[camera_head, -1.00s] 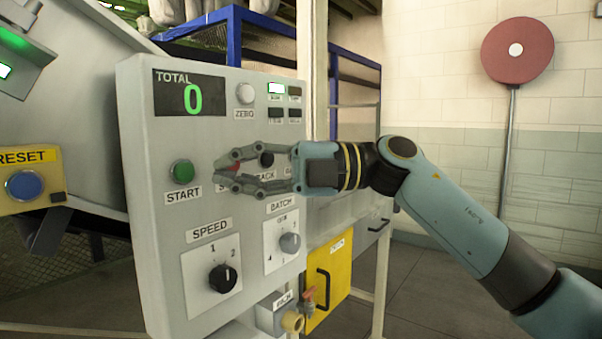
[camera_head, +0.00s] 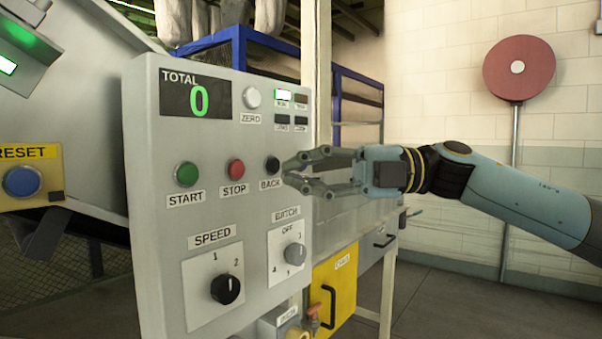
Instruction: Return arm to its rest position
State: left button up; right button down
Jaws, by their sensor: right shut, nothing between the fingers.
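My right gripper (camera_head: 290,174) is in front of the right edge of the grey control panel (camera_head: 160,270), with its fingertips pointing left near the black BACK button (camera_head: 272,165). Its fingers are bowed, their tips close together, and hold nothing. My right arm comes in from the right edge of the view. The panel carries a green START button (camera_head: 187,174), a red STOP button (camera_head: 236,170), a white ZERO button (camera_head: 252,97), a SPEED knob (camera_head: 225,288) and a BATCH knob (camera_head: 294,253). The TOTAL display (camera_head: 195,95) reads 0. My left gripper is out of view.
A yellow RESET box (camera_head: 30,185) with a blue button stands at the left. A yellow door (camera_head: 336,290) with a black handle is below right of the panel. A red disc on a pole (camera_head: 518,68) stands by the wall. The floor at lower right looks clear.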

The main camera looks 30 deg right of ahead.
dwell(0.6)
